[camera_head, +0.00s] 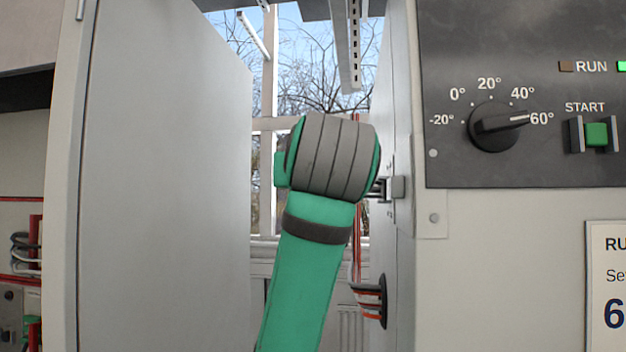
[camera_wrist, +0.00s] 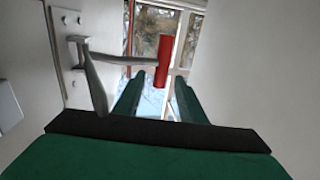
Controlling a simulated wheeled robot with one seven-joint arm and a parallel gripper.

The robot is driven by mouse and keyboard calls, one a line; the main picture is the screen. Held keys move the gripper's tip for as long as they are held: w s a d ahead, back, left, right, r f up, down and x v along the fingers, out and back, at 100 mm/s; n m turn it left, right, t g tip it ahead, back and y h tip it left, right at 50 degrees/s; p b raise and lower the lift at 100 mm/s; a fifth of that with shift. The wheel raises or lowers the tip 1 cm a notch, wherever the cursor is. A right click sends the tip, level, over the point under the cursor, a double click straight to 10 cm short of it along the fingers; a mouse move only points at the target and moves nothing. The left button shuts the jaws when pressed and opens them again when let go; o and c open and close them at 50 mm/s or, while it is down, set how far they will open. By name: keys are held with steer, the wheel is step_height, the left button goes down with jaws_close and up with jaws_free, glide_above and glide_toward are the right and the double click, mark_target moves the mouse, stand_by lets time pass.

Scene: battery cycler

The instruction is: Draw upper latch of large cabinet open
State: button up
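In the wrist view, a latch with a metal lever and a red grip (camera_wrist: 165,62) is mounted on a pale plate (camera_wrist: 72,22) at the left. The lever runs sideways from its pivot to the upright red grip. A second grey bar slants down from the pivot. My gripper (camera_wrist: 160,82) is open, its two green fingers apart and pointing toward the red grip. The grip appears between and beyond the fingertips; contact cannot be told. In the head view, my green arm hides the gripper and red grip; a small grey latch fitting (camera_head: 398,187) shows right of it.
A tall grey panel (camera_head: 160,180) stands left of my arm, and the cabinet front with a dark control panel (camera_head: 465,165) stands right. The gap between them is narrow. Loose wires (camera_head: 368,300) come out of the right side wall below the latch fitting.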

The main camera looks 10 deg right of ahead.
steer(key=s, duration=0.3)
steer(key=s+a, duration=0.1)
steer(key=s, duration=0.1)
steer(key=shift+s, duration=0.35)
steer(key=shift+w, duration=0.15)
